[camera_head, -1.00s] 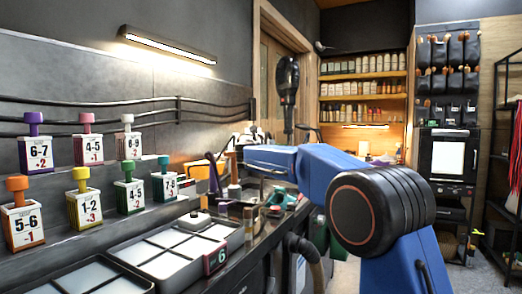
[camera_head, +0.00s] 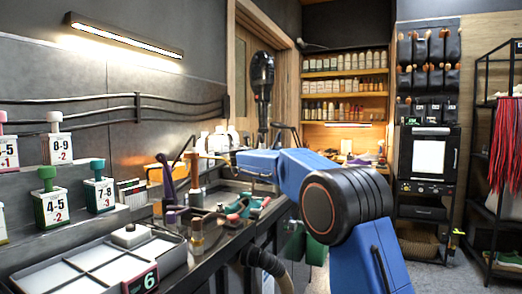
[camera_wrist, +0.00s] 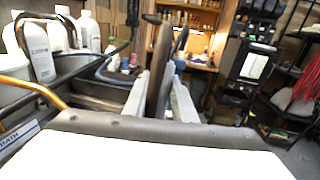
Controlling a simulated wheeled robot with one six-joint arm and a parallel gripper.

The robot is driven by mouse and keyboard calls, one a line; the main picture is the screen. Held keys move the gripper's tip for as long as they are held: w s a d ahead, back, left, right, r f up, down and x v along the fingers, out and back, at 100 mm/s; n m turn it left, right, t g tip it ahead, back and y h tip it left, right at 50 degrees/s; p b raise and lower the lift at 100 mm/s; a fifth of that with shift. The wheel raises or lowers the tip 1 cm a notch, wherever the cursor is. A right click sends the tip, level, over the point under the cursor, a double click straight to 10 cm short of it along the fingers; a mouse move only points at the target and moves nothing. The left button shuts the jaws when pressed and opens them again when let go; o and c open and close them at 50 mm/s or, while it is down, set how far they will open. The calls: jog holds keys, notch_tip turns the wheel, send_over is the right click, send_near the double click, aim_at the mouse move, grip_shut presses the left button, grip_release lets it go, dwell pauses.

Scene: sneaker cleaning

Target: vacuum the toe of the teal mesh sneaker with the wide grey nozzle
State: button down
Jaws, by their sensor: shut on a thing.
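My gripper (camera_wrist: 160,104) shows in the wrist view, its two pale fingers closed on a dark, flat, upright thing (camera_wrist: 159,60). I cannot tell whether this is the wide grey nozzle. In the head view my blue arm reaches out over the bench and its end is not clear. A small teal shoe-like thing with red parts (camera_head: 238,208) lies on the bench, below and apart from my arm. It looks like the teal sneaker, but it is too small to tell its mesh or its toe.
A divided tray (camera_head: 95,262) with a "6" tag stands at the bench's near left. A brown bottle (camera_head: 197,238) stands beside it. A ribbed hose (camera_head: 262,262) hangs at the bench front. Shelves (camera_head: 345,95) and a black rack (camera_head: 490,150) stand farther back. Floor shows at right.

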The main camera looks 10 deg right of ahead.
jog(key=shift+f, duration=3.45)
jog(key=shift+w+a, duration=0.6)
jog(key=shift+a, duration=0.15)
jog(key=shift+r, duration=0.1)
jog(key=shift+r, duration=4.4)
